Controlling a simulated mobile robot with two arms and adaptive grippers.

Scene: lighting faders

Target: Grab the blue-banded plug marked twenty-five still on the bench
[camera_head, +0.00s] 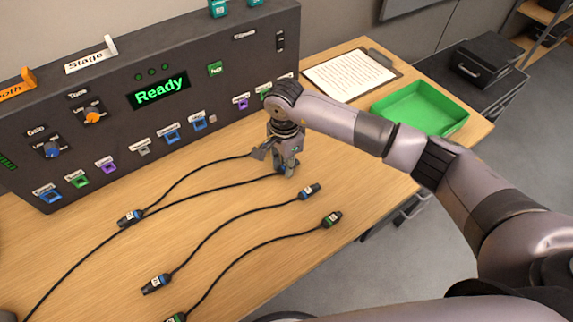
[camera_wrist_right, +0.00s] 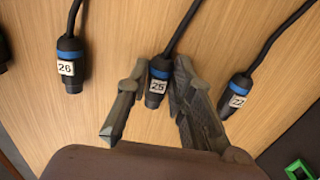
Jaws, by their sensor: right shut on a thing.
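The blue-banded plug marked 25 (camera_wrist_right: 158,82) lies between the two fingers of my right gripper (camera_wrist_right: 158,88) in the right wrist view, its cable running up out of frame. The gripper is shut on it, with a finger against each side. In the head view my right gripper (camera_head: 286,168) is low over the bench in front of the console and mostly hides this plug. Blue-banded plugs marked 26 (camera_wrist_right: 68,62) and 22 (camera_wrist_right: 238,88) lie to its left and right in the right wrist view, apart from the fingers. My left gripper is not in view.
The wooden bench (camera_head: 235,255) holds other cables with blue-banded plugs (camera_head: 156,284) and a green-banded plug (camera_head: 332,219). The dark console (camera_head: 215,100) with its "Ready" display stands behind. A clipboard (camera_head: 350,76) and green tray (camera_head: 420,105) are at the back right.

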